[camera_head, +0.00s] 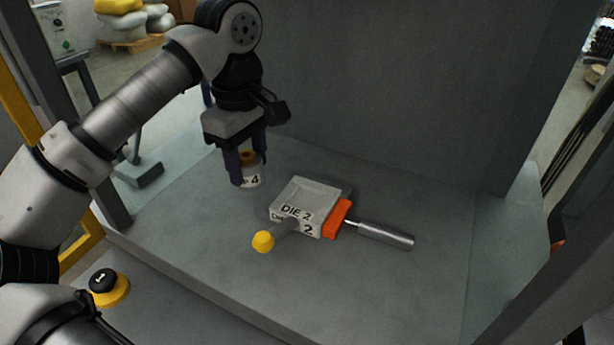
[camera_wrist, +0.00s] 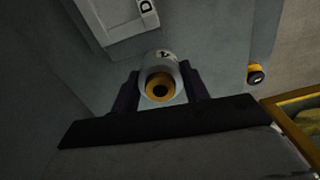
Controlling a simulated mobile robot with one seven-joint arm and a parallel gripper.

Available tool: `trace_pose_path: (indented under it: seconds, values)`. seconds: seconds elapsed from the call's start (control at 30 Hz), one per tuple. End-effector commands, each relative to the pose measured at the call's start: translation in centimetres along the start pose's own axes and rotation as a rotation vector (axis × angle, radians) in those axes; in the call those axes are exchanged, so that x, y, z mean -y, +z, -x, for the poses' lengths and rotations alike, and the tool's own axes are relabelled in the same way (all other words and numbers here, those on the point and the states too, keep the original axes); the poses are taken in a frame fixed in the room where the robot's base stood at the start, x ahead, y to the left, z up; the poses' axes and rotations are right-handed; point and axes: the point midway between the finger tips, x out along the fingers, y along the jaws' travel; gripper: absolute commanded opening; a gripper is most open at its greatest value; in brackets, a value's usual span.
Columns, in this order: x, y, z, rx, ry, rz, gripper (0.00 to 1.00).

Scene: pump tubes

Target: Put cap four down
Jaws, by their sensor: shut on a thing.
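Cap four (camera_head: 251,178) is a small pale cylinder marked 4 with a yellow-orange top. My gripper (camera_head: 246,170) points down and is shut on it, one dark finger on each side. In the wrist view, cap four (camera_wrist: 160,84) sits between the two fingers of my gripper (camera_wrist: 160,92), with its yellow ring and dark hole facing the camera. In the head view it is low over the grey table (camera_head: 180,240), left of the die block. I cannot tell whether its bottom touches the table.
A grey block marked DIE 2 (camera_head: 305,193) lies right of cap four. Beside it are an orange piece (camera_head: 338,218), a metal-handled tool (camera_head: 385,235) and a yellow-tipped rod (camera_head: 264,241). The table's right side is clear.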

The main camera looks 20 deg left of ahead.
Motion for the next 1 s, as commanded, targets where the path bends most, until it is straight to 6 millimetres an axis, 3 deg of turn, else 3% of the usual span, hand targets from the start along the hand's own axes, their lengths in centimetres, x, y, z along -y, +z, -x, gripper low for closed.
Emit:
trace_pose_path:
  seconds: [0.1, 0.3, 0.6, 0.8, 1.0]
  values:
    - [-1.4, 3.0, 0.2, -0.002, -0.002, -0.006, 0.15]
    - [-3.1, 6.4, 0.1, 0.000, -0.001, -0.003, 0.15]
    - [-4.2, 8.6, 0.1, -0.002, -0.001, -0.002, 0.15]
    - [-4.1, 8.6, -3.1, 0.002, -0.001, 0.000, 0.15]
    - [-4.1, 8.6, -3.5, 0.000, 0.000, 0.001, 0.15]
